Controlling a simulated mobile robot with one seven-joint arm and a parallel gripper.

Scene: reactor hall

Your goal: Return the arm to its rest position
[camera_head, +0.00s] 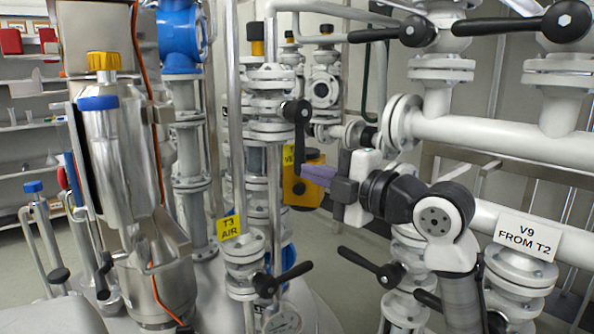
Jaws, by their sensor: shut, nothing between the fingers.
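My gripper (316,174) is right of the middle of the head view, pointing left. Its fingers are together, with nothing held. The white and dark gripper body (360,180) joins my black and grey arm, which comes up from the lower right. The fingertips are close to the lower end of a black valve lever (300,125) that hangs down on the pipework. I cannot tell whether they touch it.
Dense white pipes and valves surround the arm. A large flanged pipe (490,135) runs behind it on the right. Black levers (370,266) stick out below, and others (404,31) above. A sign "V9 FROM T2" (527,240) is at right, a yellow "T3 AIR" tag (229,227) at left.

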